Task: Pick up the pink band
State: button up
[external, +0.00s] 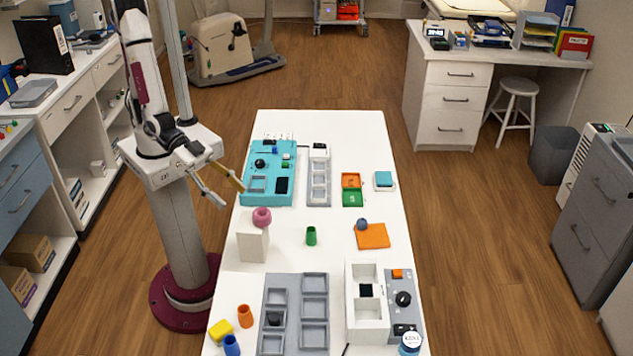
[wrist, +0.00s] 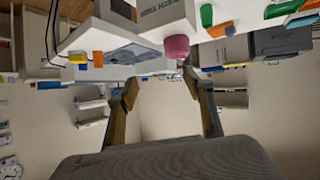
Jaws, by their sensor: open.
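The pink band (external: 262,217) is a thick ring on top of a white block (external: 253,243) at the left side of the white table. In the wrist view, which is upside down, the pink band (wrist: 176,48) shows near the top centre, beyond the fingertips. My gripper (external: 233,198) is open and empty, at the table's left edge, up and left of the band in the external view. In the wrist view its two fingers (wrist: 168,88) stand wide apart with nothing between them.
A teal panel (external: 254,172) lies behind the block. A green cup (external: 311,236) and an orange pad (external: 372,236) with a blue ball are to its right. A grey tray (external: 293,310), a white box (external: 366,328) and small cups (external: 245,316) are in front. Table around the green cup is clear.

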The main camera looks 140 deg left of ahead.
aim_at(265, 216)
jog(key=shift+w+a+f+t+y, duration=0.15)
jog(key=shift+a+f+y, duration=0.45)
jog(key=shift+f+y, duration=0.1)
jog(key=shift+w+a+f+t+y, duration=0.15)
jog(key=shift+a+f+y, duration=0.45)
jog(key=shift+f, duration=0.1)
jog(key=shift+n, duration=0.3)
jog(key=shift+x, duration=1.3)
jog(key=shift+f+x, duration=0.15)
jog(key=shift+x, duration=1.1)
jog(key=shift+f+x, duration=0.15)
jog(key=shift+x, duration=1.15)
jog(key=shift+s, duration=0.15)
jog(key=c, duration=1.3)
